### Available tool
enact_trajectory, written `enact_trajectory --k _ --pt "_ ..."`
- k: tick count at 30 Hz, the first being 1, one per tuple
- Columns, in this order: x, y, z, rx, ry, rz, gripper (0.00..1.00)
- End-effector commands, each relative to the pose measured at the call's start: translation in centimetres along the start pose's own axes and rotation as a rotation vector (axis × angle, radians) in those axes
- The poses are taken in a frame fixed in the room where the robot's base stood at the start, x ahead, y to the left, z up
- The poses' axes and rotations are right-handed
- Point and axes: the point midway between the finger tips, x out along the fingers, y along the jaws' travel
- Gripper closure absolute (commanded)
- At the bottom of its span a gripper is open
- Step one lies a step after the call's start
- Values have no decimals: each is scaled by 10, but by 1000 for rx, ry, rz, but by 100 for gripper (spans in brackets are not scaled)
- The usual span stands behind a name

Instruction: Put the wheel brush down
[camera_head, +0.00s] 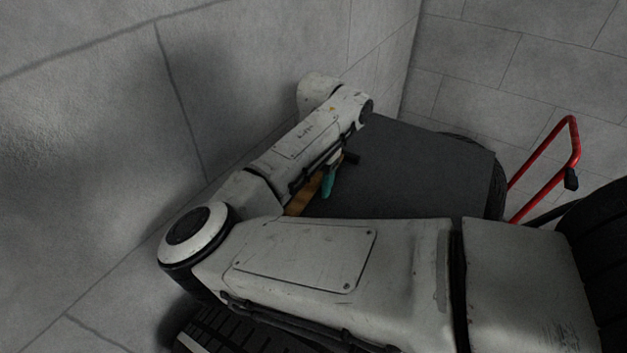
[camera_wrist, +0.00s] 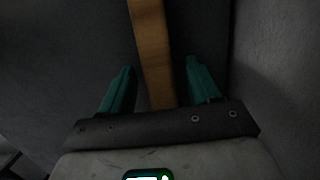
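The wheel brush shows as a long wooden handle (camera_wrist: 152,45) in the wrist view, running from the top edge down between my fingers. Its bristle end is out of sight. My gripper (camera_wrist: 159,65) has its two teal fingers spread, one on each side of the handle, with a gap on both sides. In the head view a piece of the brown wood (camera_head: 303,196) shows beneath my arm, beside a teal finger of my gripper (camera_head: 328,182). Both are over the left part of a dark grey flat top (camera_head: 420,170). My arm hides most of the brush.
Grey block walls (camera_head: 100,120) stand close on the left and behind the flat top. A red tubular handle (camera_head: 574,150) rises at the right, near dark tyres (camera_head: 605,250). Another tyre (camera_head: 225,330) is at the bottom left. The middle and right of the flat top are clear.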

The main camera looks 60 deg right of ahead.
Motion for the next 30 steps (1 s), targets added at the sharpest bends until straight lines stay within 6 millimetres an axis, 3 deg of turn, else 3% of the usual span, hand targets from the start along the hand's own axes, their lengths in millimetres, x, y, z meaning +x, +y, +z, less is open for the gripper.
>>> enact_trajectory --k 11,24,30 --pt "-8 -1 0 0 1 -3 38" --pt "-91 -1 0 1 0 -5 38" --pt "-116 0 0 -1 0 -2 38"
